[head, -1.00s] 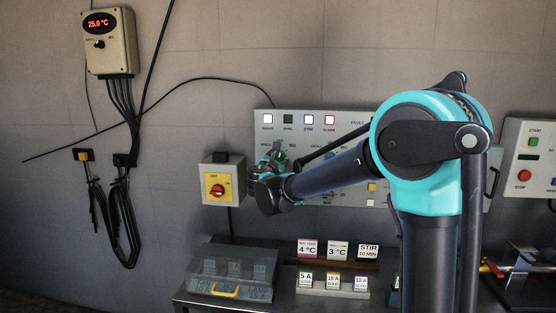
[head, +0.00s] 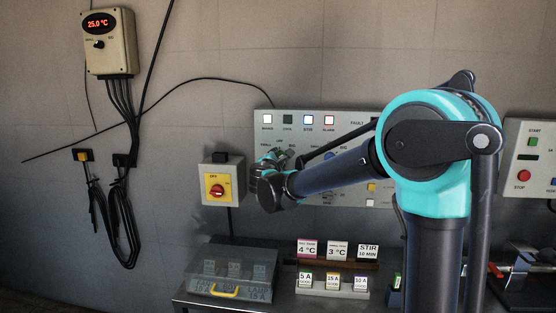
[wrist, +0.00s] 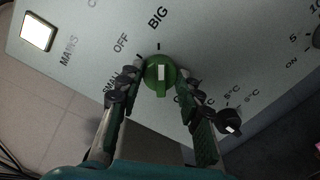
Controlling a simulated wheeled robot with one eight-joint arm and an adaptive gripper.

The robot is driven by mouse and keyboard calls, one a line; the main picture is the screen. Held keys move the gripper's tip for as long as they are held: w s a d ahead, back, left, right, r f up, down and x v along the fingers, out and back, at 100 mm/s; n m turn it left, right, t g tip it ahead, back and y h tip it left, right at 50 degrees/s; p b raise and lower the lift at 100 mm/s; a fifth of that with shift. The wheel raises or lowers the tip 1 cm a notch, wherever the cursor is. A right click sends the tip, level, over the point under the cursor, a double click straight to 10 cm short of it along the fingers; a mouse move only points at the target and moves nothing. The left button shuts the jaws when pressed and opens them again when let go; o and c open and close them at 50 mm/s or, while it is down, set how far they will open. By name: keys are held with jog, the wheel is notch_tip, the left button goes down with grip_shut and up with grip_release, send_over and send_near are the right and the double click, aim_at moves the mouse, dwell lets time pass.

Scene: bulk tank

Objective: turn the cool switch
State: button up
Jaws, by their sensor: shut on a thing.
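The green knob (wrist: 160,75) is in the middle of the wrist view, on the pale panel (wrist: 215,40). Its white mark lines up with the tick at BIG; OFF is to the left of that, and SMALL is partly hidden by a finger. The label below the knob is mostly covered. My gripper (wrist: 158,88) has one finger on each side of the knob and is shut on it. In the head view my gripper (head: 272,165) is at the panel's left part, and the knob is hard to make out there.
A small black knob (wrist: 229,121) sits close to my right finger. The yellow box with a red rotary switch (head: 217,190) is just left of my gripper. Below are a clear-lidded box (head: 232,272) and label cards (head: 338,251) on a bench.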

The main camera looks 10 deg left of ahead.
dwell(0.3)
jog(key=o, duration=1.2)
jog(key=shift+c, duration=0.2)
jog(key=shift+s, duration=0.15)
jog(key=s+a, duration=0.1)
jog(key=s, duration=1)
jog(key=shift+s+r, duration=0.35)
jog(key=shift+d, duration=0.1)
